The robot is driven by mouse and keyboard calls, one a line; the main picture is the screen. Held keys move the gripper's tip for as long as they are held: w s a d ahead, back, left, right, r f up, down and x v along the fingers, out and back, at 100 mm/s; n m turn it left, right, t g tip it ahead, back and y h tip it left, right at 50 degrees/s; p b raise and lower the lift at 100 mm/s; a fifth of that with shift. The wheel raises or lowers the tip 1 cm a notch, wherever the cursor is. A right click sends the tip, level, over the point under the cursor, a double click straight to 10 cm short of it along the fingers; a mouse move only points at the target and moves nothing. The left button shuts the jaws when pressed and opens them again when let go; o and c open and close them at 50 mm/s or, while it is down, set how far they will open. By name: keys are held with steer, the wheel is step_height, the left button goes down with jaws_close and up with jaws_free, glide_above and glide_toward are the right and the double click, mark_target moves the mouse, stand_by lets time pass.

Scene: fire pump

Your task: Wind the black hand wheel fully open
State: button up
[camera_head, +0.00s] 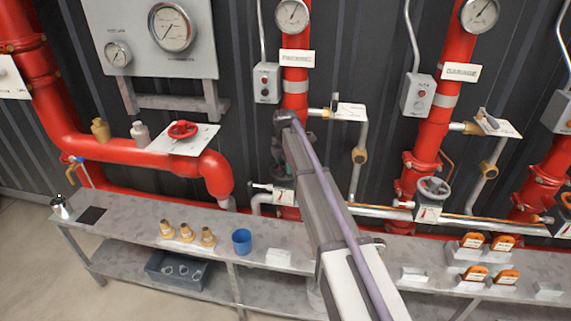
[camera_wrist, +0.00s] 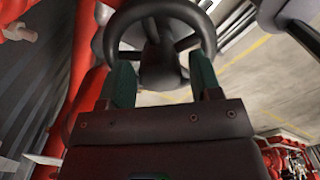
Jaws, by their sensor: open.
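The black hand wheel (camera_wrist: 162,9) fills the top of the wrist view, with its spokes and dark hub in the middle. My gripper (camera_wrist: 161,62) is open, with one green finger on each side of the hub, close to the lower part of the rim. I cannot tell whether either finger touches the wheel. In the head view my arm reaches to the riser under the upright "FREEZER" sign (camera_head: 297,56) and mostly hides the wheel.
A red hand wheel (camera_head: 183,130) sits on the pipe at left, and a grey hand wheel (camera_head: 433,187) on the riser at right.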

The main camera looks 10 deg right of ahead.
steer(key=m, duration=1.5)
steer(key=shift+m, duration=0.3)
jaws_close()
steer(key=n, duration=0.3)
steer(key=shift+n, duration=0.4)
steer(key=n, duration=0.3)
steer(key=shift+n, duration=0.4)
steer(key=shift+n, duration=0.4)
